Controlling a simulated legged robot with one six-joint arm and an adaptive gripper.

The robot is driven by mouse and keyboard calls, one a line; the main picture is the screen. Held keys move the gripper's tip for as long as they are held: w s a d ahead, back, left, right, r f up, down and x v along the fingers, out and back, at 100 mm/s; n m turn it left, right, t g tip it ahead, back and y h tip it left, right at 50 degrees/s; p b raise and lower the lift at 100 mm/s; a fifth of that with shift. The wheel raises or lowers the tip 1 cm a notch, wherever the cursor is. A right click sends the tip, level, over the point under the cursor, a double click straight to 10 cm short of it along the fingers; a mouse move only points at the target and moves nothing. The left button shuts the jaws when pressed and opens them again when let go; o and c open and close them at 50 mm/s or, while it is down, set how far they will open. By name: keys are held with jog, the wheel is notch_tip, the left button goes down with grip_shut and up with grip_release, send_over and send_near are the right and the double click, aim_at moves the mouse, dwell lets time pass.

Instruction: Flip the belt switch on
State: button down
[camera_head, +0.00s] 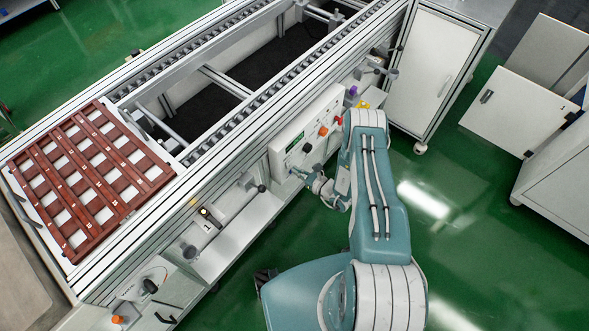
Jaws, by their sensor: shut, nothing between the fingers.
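A white control panel (284,158) is mounted on the near side of the conveyor. It carries a dark green display, a black knob (307,148), an orange knob (323,131) and a red knob (339,120). Which of these is the belt switch cannot be told from here, and its position is too small to read. My gripper (294,171) is shut and empty, at the lower left part of the panel. Whether its tip touches the panel cannot be told. The gripper and wrist may hide a control behind them.
The conveyor frame (219,193) runs diagonally, with a brown slotted tray (118,210) at its left end. White cabinets (433,62) stand at the right. Green floor is clear right of my arm.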

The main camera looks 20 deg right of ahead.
jog(key=shift+w+a+f, duration=0.1)
jog(key=shift+w+a, duration=0.3)
jog(key=shift+w, duration=0.15)
jog(key=shift+w+a, duration=0.1)
jog(key=shift+w, duration=0.05)
jog(key=shift+f, duration=0.1)
jog(key=s+d+f, duration=0.1)
jog(key=s+d, duration=0.7)
jog(key=s, duration=0.3)
jog(key=shift+f, duration=0.4)
jog(key=shift+s, duration=0.1)
